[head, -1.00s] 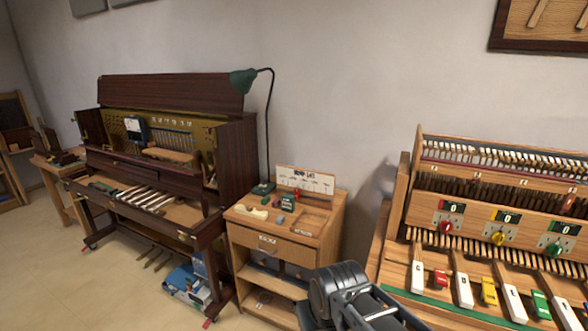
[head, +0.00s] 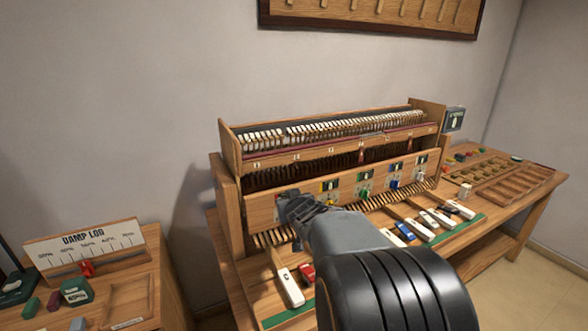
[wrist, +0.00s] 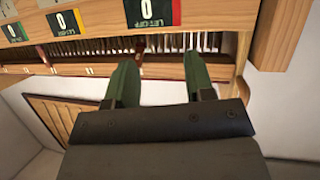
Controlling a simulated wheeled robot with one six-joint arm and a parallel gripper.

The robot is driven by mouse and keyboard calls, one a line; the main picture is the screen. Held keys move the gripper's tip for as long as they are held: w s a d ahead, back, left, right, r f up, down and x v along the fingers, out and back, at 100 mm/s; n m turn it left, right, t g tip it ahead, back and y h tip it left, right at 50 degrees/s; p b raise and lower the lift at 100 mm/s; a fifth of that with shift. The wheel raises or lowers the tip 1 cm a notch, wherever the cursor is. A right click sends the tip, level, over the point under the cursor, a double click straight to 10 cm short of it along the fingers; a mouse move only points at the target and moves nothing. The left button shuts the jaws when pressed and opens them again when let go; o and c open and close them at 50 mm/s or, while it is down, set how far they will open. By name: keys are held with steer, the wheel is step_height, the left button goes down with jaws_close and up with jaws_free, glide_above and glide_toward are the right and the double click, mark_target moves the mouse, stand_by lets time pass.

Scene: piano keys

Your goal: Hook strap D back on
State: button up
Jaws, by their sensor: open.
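The wooden piano action model (head: 330,165) stands on the bench against the wall, with a row of hammers, a labelled rail and a dial panel. My gripper (head: 292,207) is in front of the left end of the dial panel in the head view. In the wrist view my gripper (wrist: 158,72) has its two green fingers well apart, with nothing seen between them. Beyond the fingers is the row of thin action parts (wrist: 90,46), with a reddish-brown piece (wrist: 140,45) among them. I cannot tell which part is strap D. My arm hides part of the panel and keys.
Several loose keys (head: 291,288) lie in front of the panel on a green strip. A wooden compartment tray (head: 500,180) is at the right end of the bench. A small cabinet with a "Damp Log" card (head: 85,247) stands at the left.

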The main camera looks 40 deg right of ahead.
mark_target(295, 164)
steer(key=w+d+r+n+t+y, duration=0.15)
steer(key=d+t, duration=0.35)
steer(key=d, duration=0.5)
steer(key=w+d+p, duration=0.1)
steer(key=w+p, duration=0.1)
steer(key=w, duration=1.1)
steer(key=shift+w+d+f+y+p, duration=0.15)
steer(key=shift+w+d+y+p, duration=0.15)
steer(key=shift+w+d+y, duration=0.05)
steer(key=shift+c, duration=0.5)
jaws_close()
